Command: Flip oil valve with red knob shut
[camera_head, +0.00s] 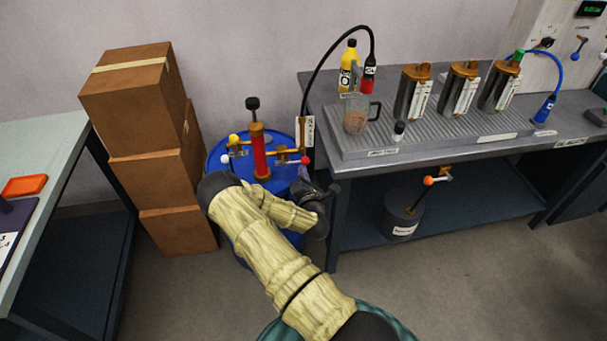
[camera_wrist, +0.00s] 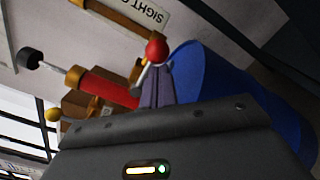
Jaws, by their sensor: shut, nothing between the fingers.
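The red knob (camera_head: 306,160) is the ball end of a lever on the right side of the brass pipework on the blue drum (camera_head: 232,247). It also shows in the wrist view (camera_wrist: 157,51), on a short metal lever. A red pump cylinder (camera_head: 260,152) stands beside it on the drum. My gripper (camera_head: 304,174) is shut and empty. Its fingertips (camera_wrist: 154,72) are right by the knob and lever in the wrist view; I cannot tell whether they touch. The valve body is partly hidden by the fingers.
A yellow knob (camera_head: 234,139) and a white knob (camera_head: 225,158) are on the pump's left side. Stacked cardboard boxes (camera_head: 140,105) stand left of the drum.

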